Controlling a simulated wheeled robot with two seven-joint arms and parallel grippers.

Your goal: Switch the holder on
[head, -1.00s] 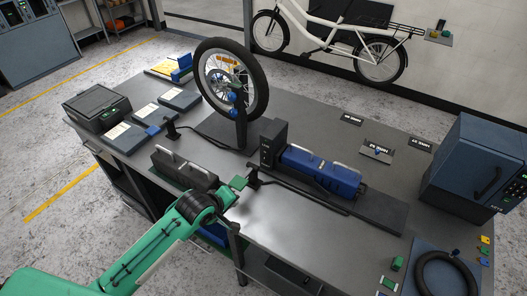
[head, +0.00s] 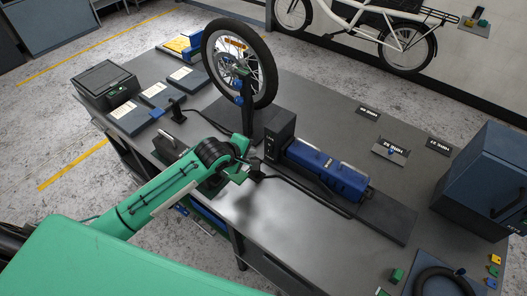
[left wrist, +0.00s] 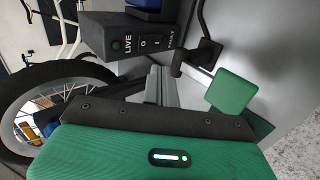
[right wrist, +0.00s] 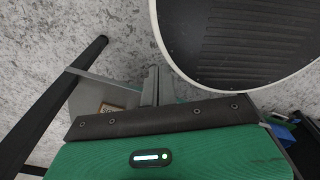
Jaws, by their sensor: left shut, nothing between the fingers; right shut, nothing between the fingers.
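The holder is a black block (head: 281,138) with a blue battery pack (head: 327,168) beside it on a dark base plate (head: 390,218). In the left wrist view the block's face (left wrist: 140,40) shows a round green spot by the word LIVE and the marks O and I. My left gripper (head: 255,166) is shut and empty, just left of the block's front; its fingers (left wrist: 158,86) point at the face with a visible gap. My right gripper (right wrist: 150,85) is shut and empty, away from the holder, and shows only in the right wrist view.
A wheel (head: 240,65) on a stand rises behind the block. A black bracket (left wrist: 198,58) stands close to my left fingers. A dark blue cabinet (head: 483,175) is at the right. The bench's front middle (head: 285,235) is clear.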

